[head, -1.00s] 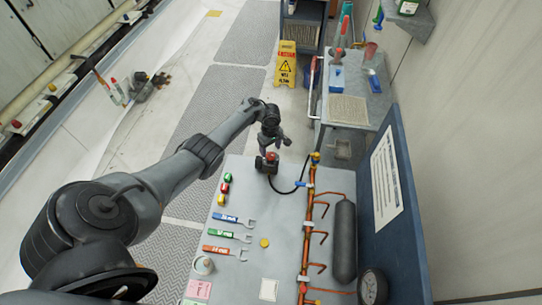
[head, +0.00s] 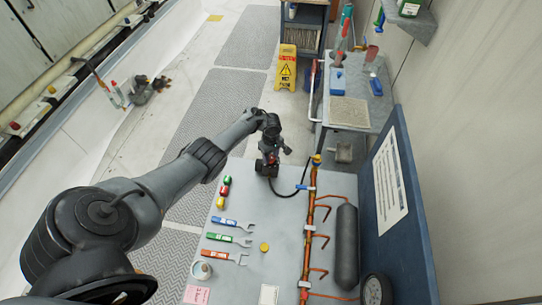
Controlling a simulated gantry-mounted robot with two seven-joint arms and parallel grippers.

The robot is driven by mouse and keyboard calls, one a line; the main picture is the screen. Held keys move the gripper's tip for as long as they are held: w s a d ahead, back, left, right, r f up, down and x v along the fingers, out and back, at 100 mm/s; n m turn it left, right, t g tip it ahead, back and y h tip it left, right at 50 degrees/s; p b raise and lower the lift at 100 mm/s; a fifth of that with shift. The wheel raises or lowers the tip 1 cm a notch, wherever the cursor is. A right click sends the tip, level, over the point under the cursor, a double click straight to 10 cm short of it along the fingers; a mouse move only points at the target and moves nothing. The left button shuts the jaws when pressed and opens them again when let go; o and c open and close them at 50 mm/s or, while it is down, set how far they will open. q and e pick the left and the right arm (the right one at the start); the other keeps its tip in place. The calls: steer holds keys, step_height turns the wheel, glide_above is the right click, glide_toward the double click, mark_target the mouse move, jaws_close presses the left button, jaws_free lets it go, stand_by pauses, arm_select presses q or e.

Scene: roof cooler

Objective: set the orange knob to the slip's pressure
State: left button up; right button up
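A small dark device (head: 262,168) stands at the far edge of the grey workbench, with a black hose running to the pipework. An orange-red knob (head: 271,160) on top of it is mostly hidden by my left gripper. My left gripper (head: 272,156) points down right at the knob; whether its fingers touch or grip it cannot be made out. A pink slip (head: 197,295) and a white slip (head: 268,295) lie at the near edge of the bench; their writing is too small to read. My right gripper is not in view.
Several wrenches (head: 230,240), coloured small parts (head: 223,190) and a yellow disc (head: 264,247) lie on the bench (head: 285,215). Copper pipes and a dark cylinder (head: 346,245) line its right side, beside a blue board (head: 415,200) with a printed sheet (head: 389,185).

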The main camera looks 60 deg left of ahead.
arm_select(q)
steer(key=shift+c, duration=1.4)
